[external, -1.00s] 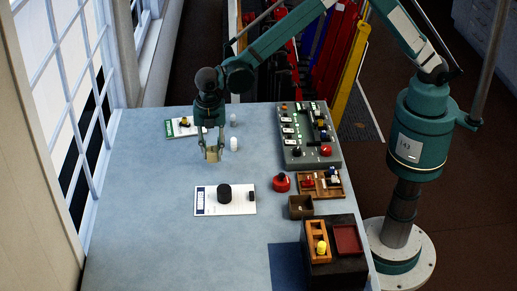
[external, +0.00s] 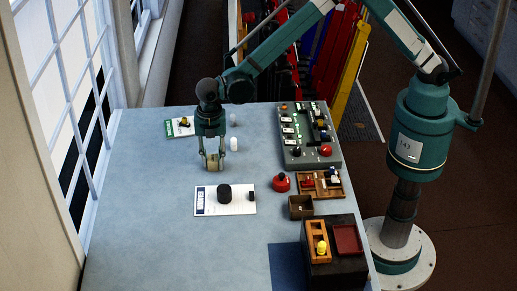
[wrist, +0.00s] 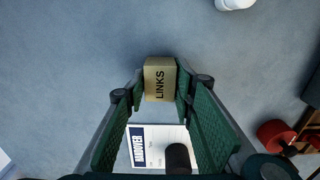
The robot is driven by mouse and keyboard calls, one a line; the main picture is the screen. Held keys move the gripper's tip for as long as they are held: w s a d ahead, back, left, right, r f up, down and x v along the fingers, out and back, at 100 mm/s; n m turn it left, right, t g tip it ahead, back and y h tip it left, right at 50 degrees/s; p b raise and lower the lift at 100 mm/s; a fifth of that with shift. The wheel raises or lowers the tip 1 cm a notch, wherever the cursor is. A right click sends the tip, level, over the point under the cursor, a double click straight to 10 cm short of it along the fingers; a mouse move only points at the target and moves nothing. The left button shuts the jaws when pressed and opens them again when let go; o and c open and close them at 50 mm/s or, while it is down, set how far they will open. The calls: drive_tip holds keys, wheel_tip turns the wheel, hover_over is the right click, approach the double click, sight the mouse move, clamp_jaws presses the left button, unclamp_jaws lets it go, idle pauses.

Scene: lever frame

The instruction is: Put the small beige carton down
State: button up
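The small beige carton (wrist: 159,80), with "LINKS" printed on it, sits between my fingertips in the wrist view. In the external view the carton (external: 212,162) is at the lower end of my gripper (external: 213,160), over the left-middle part of the blue-grey table. My gripper (wrist: 160,86) appears shut on the carton, with a fingertip close against each side. The carton is at or just above the table top; I cannot tell whether it touches.
A white card with a black knob (external: 224,193) lies just in front of the carton. A white cylinder (external: 234,144) stands close to the right. A control panel (external: 309,135), red button (external: 281,182) and brown box (external: 301,207) are further right. The table's left front is clear.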

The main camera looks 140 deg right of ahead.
sight(213, 159)
drive_tip(key=o, duration=0.3)
drive_tip(key=shift+r, duration=0.2)
wheel_tip(213, 159, up, 12)
idle(0.7)
drive_tip(key=shift+a, duration=0.1)
idle(0.5)
